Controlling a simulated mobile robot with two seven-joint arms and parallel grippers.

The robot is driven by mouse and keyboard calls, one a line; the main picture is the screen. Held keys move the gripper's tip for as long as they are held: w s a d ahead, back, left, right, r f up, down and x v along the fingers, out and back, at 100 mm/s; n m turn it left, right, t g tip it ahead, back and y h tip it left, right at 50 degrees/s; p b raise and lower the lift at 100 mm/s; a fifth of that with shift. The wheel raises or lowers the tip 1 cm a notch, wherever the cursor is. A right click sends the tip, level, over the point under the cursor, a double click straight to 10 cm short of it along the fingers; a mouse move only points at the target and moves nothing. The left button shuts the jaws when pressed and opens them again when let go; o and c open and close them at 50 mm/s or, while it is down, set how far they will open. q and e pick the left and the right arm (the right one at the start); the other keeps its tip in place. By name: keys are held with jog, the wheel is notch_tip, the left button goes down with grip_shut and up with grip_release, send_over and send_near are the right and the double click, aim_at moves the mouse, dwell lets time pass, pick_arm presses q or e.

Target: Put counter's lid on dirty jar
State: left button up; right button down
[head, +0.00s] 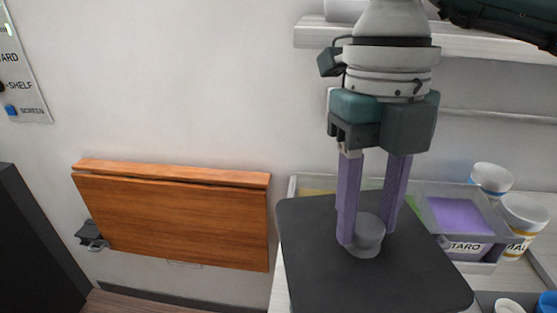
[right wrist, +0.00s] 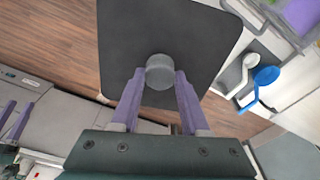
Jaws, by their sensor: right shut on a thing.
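My right gripper (head: 368,232) is shut on the round grey knob (head: 366,240) of a dark, flat, rounded-square lid (head: 330,275). The lid hangs level below the fingers, over the counter's left end in the head view. In the right wrist view, the knob (right wrist: 159,73) sits between the purple fingertips and the dark plate (right wrist: 125,40) shows beyond it. Two purple fingers of my left gripper (right wrist: 13,118) show apart at the left edge of the right wrist view. I cannot tell which jar is the dirty one; the lid hides part of the counter.
A purple-filled TARO container (head: 462,215) stands right of the lid, beside white jars (head: 492,178). A shelf (head: 480,40) runs along the wall above. A folded wooden panel (head: 175,215) is on the wall at left. White and blue scoops (right wrist: 266,76) lie right in the wrist view.

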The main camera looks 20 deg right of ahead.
grip_release()
dwell(0.6)
jog(key=shift+r+p, duration=1.1)
jog(key=shift+r, duration=0.4)
jog(key=shift+r+p, duration=1.4)
jog(key=shift+r, duration=0.65)
